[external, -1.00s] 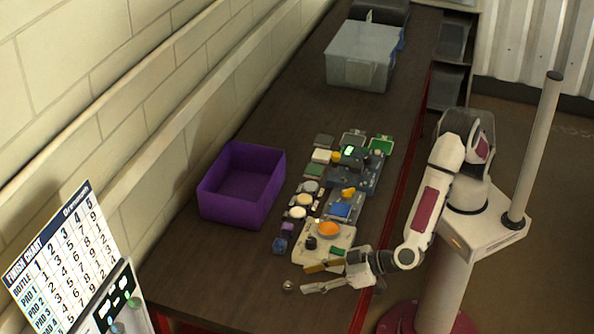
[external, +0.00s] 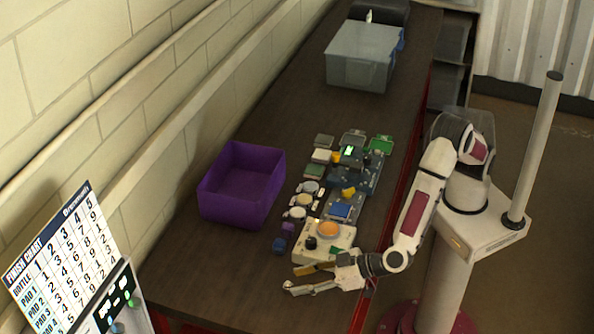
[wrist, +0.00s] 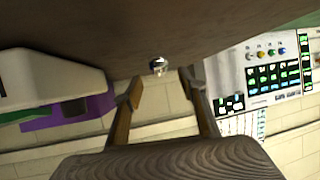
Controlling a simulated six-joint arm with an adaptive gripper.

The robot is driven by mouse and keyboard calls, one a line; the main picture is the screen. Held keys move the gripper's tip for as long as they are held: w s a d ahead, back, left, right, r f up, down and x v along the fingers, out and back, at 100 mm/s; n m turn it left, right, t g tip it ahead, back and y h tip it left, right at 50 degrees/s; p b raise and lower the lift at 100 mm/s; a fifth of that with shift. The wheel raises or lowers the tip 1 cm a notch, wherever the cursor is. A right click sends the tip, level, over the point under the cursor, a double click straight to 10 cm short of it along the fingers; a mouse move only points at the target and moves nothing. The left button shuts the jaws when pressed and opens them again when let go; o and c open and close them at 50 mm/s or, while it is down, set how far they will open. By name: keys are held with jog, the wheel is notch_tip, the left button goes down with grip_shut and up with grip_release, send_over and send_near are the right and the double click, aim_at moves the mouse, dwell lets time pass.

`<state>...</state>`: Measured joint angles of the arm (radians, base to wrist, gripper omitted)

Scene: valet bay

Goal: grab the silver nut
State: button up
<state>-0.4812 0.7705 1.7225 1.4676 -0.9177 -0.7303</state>
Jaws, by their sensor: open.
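The silver nut (wrist: 158,66) is a small shiny piece on the dark bench top, just beyond my fingertips in the wrist view. In the external view it is hard to make out beside the lower fingertip, near the bench's front end. My gripper (external: 292,281) is open, its two fingers spread low over the bench and pointing left. In the wrist view my gripper (wrist: 162,88) has the nut ahead of the space between its fingers, with nothing held. I cannot tell whether a finger touches the nut.
A pale box with an orange dome (external: 329,229) stands close behind my gripper. Blue and purple cubes (external: 280,245) sit to its left, with several small devices farther back. A purple bin (external: 240,205) stands by the wall. The bench's near left is clear.

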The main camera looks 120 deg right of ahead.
aim_at(292, 284)
jog(key=shift+x, duration=2.35)
jog(key=shift+f, duration=0.15)
grip_shut()
